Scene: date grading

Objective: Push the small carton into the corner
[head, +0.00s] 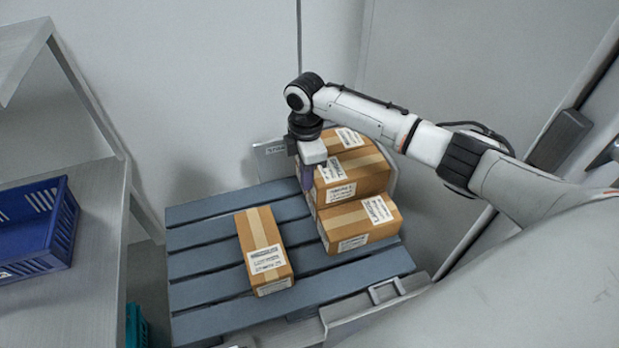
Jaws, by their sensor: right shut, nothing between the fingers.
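A small brown carton (265,250) with pale tape and a white label lies alone on the blue slatted pallet (205,237), left of the other cartons. On the pallet's right part, cartons stand close together: a front carton (358,224), a taller-standing carton (352,176) behind it, and another (342,139) at the back. My right gripper (306,182) points down, shut and empty, at the left side of the taller-standing carton. I cannot tell whether it touches that carton. My left gripper is out of view.
A grey panel (270,160) stands behind the pallet, near the pale wall. A metal shelf (85,270) with a blue crate (62,235) is at the left. A teal crate (135,326) sits low beside the pallet. The pallet's left slats are bare.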

